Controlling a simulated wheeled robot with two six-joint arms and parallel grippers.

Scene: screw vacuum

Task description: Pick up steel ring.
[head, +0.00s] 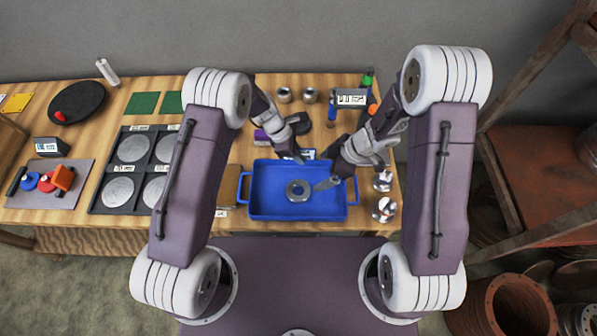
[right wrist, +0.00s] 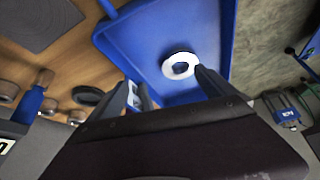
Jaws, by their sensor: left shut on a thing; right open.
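The steel ring (head: 298,190) lies flat on the floor of the blue tray (head: 262,209). In the right wrist view the ring (right wrist: 180,66) looks bright, with its hole showing blue. My right gripper (head: 340,186) is open over the right part of the tray. One of its fingertips is close to the ring, and I cannot tell whether they touch. In the right wrist view the ring shows beyond the open fingers (right wrist: 176,88). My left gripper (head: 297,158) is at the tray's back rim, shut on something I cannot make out.
A dark panel of round silver discs (head: 132,148) stands left of the tray. Shiny metal parts (head: 384,209) stand close to the tray's right end. Cylinders (head: 284,95) and a labelled sign (head: 350,97) are behind it. A grey mat (head: 20,196) is at far left.

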